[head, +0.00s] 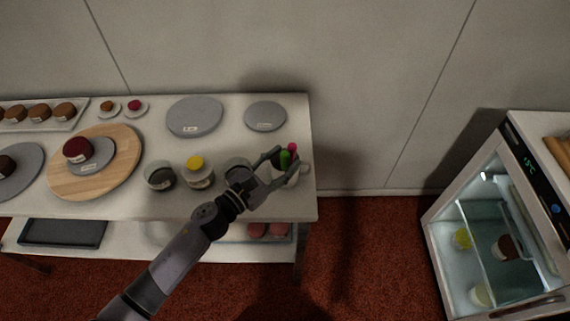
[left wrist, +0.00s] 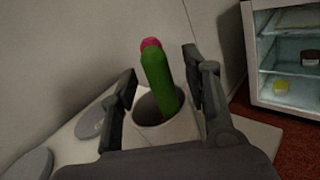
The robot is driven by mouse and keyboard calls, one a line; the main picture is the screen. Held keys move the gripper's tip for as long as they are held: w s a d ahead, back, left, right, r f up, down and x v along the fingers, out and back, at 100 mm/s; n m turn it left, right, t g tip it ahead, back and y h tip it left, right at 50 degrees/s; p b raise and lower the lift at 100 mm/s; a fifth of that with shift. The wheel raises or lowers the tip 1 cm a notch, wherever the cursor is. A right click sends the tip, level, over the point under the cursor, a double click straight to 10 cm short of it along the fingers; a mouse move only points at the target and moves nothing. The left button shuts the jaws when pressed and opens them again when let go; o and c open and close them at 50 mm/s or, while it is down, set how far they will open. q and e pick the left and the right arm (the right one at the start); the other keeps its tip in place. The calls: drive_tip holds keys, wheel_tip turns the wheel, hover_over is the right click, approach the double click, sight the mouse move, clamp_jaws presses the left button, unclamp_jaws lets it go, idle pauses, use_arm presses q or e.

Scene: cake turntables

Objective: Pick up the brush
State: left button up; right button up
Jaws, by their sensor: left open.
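A bright green handle (head: 285,158), which I take to be the brush, stands in a pale cup (head: 303,170) at the table's right end. A pink piece (head: 292,147) shows just behind its top; I cannot tell if it belongs to the same tool. My left gripper (head: 285,162) is open at the cup, its fingers on either side of the green handle. In the left wrist view the green handle (left wrist: 160,82) leans slightly left, rising from the cup's opening (left wrist: 150,112) between the open fingers. The lower end is hidden in the cup. My right gripper is not seen.
Several small jars (head: 200,178) stand left of my gripper. Grey turntables (head: 265,116) lie behind, and a wooden board (head: 65,180) with a cake is further left. A glass-front fridge (head: 475,215) stands right, past open floor. The wall is close behind.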

use_arm(q)
clamp_jaws()
idle(0.4)
